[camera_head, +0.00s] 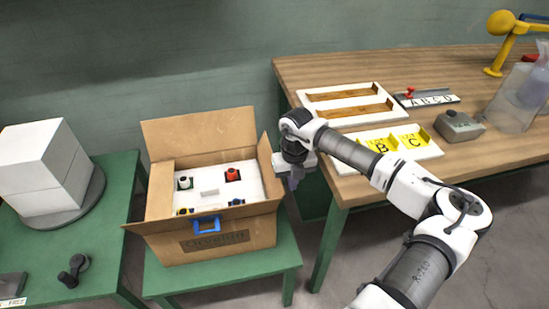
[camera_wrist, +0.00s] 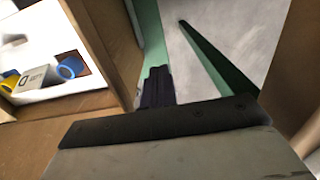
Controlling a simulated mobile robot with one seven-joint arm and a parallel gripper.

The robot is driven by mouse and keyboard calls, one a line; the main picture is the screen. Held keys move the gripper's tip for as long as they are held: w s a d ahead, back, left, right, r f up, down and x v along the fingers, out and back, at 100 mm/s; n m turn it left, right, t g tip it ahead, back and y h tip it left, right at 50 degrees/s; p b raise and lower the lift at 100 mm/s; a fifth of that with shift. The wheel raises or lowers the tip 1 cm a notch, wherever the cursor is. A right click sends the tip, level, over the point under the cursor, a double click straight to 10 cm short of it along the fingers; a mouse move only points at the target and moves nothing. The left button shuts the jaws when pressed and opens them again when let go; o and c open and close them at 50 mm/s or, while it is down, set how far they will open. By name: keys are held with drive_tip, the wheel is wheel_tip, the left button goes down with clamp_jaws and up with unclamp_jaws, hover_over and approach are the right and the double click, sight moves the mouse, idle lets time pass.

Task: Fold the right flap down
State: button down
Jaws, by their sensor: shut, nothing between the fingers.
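The open brown cardboard box (camera_head: 225,247) stands on a green stand. Its right flap (camera_head: 268,168) stands up from the right wall, roughly upright. My gripper (camera_head: 292,184) is just outside this flap, on its right, pointing down. In the wrist view the dark fingertips (camera_wrist: 157,88) are shut and empty, right of a brown cardboard panel (camera_wrist: 105,40) of the box's right side. I cannot tell whether they touch it. The back flap (camera_head: 198,133) stands up. The front flap (camera_head: 205,217) slants outward at the front.
A white insert (camera_head: 209,192) inside the box holds small coloured parts. The wooden workbench (camera_head: 345,192) is close on the right, leaving a narrow gap for my gripper. White boxes (camera_head: 45,165) stand on a green table at left.

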sight(271, 194)
drive_tip(key=shift+s+a+r+p, duration=0.1)
drive_tip(key=shift+s+a+r, duration=0.3)
drive_tip(key=shift+a, duration=0.6)
drive_tip(key=shift+s+a+r+p, duration=0.1)
drive_tip(key=shift+s+a+r, duration=0.15)
drive_tip(key=shift+a+r, duration=0.55)
drive_tip(key=shift+s+a+r+p, duration=0.1)
drive_tip(key=shift+s+a+r, duration=0.25)
drive_tip(key=shift+a, duration=0.8)
drive_tip(key=shift+s+a+f+b, duration=0.2)
drive_tip(key=shift+a+b, duration=0.1)
drive_tip(key=shift+a, duration=0.3)
drive_tip(key=shift+s+a+f+b, duration=0.15)
drive_tip(key=shift+a+b, duration=0.2)
drive_tip(key=shift+a, duration=0.25)
drive_tip(key=shift+s+a+f+b, duration=0.2)
drive_tip(key=shift+a+b, duration=0.1)
drive_tip(key=shift+a, duration=0.3)
